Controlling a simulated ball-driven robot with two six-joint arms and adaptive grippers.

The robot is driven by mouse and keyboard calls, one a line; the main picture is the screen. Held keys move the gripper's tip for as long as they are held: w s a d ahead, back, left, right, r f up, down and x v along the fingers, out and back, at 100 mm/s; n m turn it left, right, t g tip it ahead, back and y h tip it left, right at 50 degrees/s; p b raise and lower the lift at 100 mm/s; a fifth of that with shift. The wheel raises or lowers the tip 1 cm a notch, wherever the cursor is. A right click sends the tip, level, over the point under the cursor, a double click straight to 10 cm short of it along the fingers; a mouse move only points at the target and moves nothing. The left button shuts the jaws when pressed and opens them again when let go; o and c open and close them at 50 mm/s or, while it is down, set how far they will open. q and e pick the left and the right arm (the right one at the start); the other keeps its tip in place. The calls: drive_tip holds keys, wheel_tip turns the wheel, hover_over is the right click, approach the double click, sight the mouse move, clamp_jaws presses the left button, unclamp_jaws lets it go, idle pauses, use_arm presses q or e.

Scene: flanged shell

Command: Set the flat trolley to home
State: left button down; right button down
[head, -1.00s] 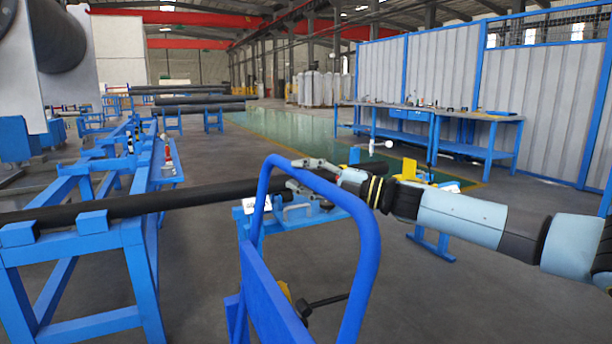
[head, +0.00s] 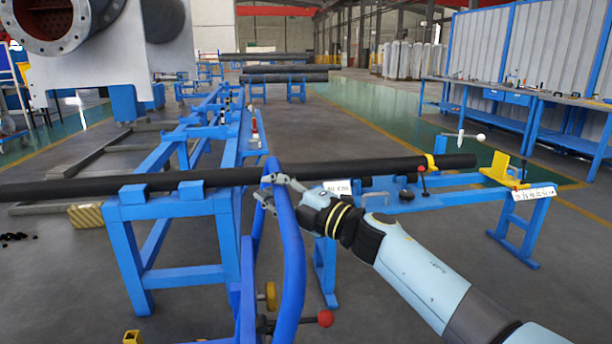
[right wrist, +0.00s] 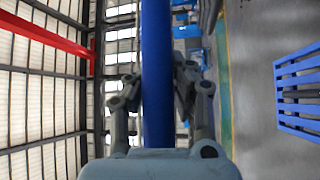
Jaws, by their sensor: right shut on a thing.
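The blue tubular handle (head: 290,245) of the flat trolley stands upright in front of me in the head view. My right gripper (head: 268,191) is shut on this handle near its top bend. In the right wrist view the blue tube (right wrist: 157,70) runs between the two fingers of my right gripper (right wrist: 157,88). The trolley's flat deck is not clearly in view. My left gripper is not in view.
A long black pipe (head: 80,188) rests on a blue stand (head: 130,235) at the left and spans behind the handle to the right. A blue bench with a yellow clamp (head: 505,168) stands at the right.

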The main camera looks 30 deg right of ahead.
drive_tip(key=shift+w+a+f+p, duration=0.15)
drive_tip(key=shift+w+a, duration=0.05)
drive_tip(key=shift+a, duration=0.55)
drive_tip(key=shift+w+a+f+p, duration=0.15)
drive_tip(key=shift+w+a, duration=0.05)
drive_tip(key=shift+a, duration=0.55)
drive_tip(key=c, duration=1.5)
unclamp_jaws()
drive_tip(key=shift+c, duration=0.2)
drive_tip(key=o, duration=0.5)
drive_tip(key=shift+r, duration=0.1)
drive_tip(key=v, duration=1.2)
